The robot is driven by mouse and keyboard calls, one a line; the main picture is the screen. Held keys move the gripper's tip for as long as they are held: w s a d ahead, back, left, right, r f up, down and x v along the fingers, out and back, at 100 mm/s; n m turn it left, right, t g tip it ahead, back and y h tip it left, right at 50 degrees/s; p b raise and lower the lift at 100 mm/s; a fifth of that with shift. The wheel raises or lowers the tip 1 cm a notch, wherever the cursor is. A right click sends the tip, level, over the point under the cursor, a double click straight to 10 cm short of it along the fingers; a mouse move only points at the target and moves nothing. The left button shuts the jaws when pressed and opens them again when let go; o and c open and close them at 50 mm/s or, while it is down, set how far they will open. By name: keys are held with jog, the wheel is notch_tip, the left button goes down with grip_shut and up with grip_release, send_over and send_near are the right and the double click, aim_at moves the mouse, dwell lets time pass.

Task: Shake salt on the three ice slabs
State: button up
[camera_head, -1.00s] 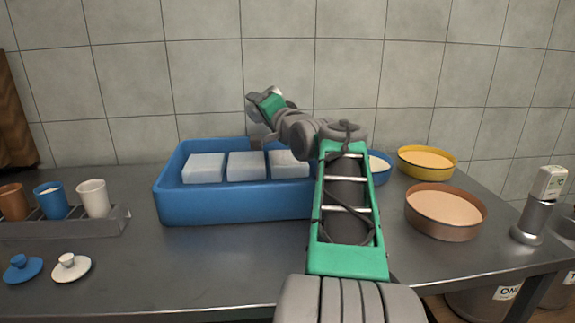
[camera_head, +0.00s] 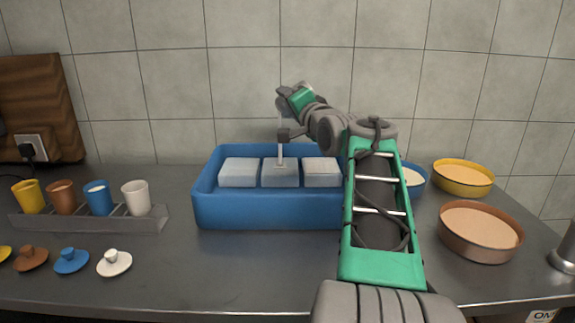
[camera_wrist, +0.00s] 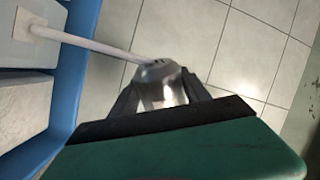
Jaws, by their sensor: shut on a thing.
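A blue tray (camera_head: 268,216) holds three pale ice slabs in a row: the left slab (camera_head: 239,174), the middle slab (camera_head: 280,178) and the right slab (camera_head: 322,174). My gripper (camera_head: 286,101) is above the tray, tipped over. In the wrist view my gripper (camera_wrist: 160,97) is shut on a salt shaker (camera_wrist: 157,73) with a metal, holed cap. A thin white stream (camera_wrist: 88,43) runs from the cap to a slab. In the head view the stream (camera_head: 280,152) lands on the middle slab. The shaker's lower body is hidden by my gripper.
A rack (camera_head: 92,221) with several coloured cups stands at left, with lids before it. A yellow bowl (camera_head: 463,178), a brown bowl (camera_head: 481,232) and a partly hidden blue bowl (camera_head: 415,178) stand at right. A tiled wall closes the back.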

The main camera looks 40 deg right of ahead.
aim_at(290, 117)
notch_tip(290, 117, down, 4)
jog(key=b, duration=0.3)
jog(key=shift+r, duration=0.1)
notch_tip(290, 117, up, 4)
jog(key=p, duration=0.3)
jog(key=shift+r, duration=0.1)
notch_tip(290, 117, down, 4)
jog(key=b, duration=0.3)
jog(key=shift+r, duration=0.1)
jog(key=shift+w+a+b, duration=0.15)
jog(key=shift+w+a, duration=0.85)
jog(key=shift+a, duration=0.5)
jog(key=shift+w+a+b, duration=0.1)
jog(key=shift+w+a, duration=0.95)
jog(key=shift+a, duration=0.45)
jog(key=shift+w+a+b, duration=0.15)
jog(key=shift+w+a, duration=0.85)
jog(key=shift+a, duration=0.5)
jog(key=shift+r, duration=0.1)
jog(key=shift+b, duration=0.85)
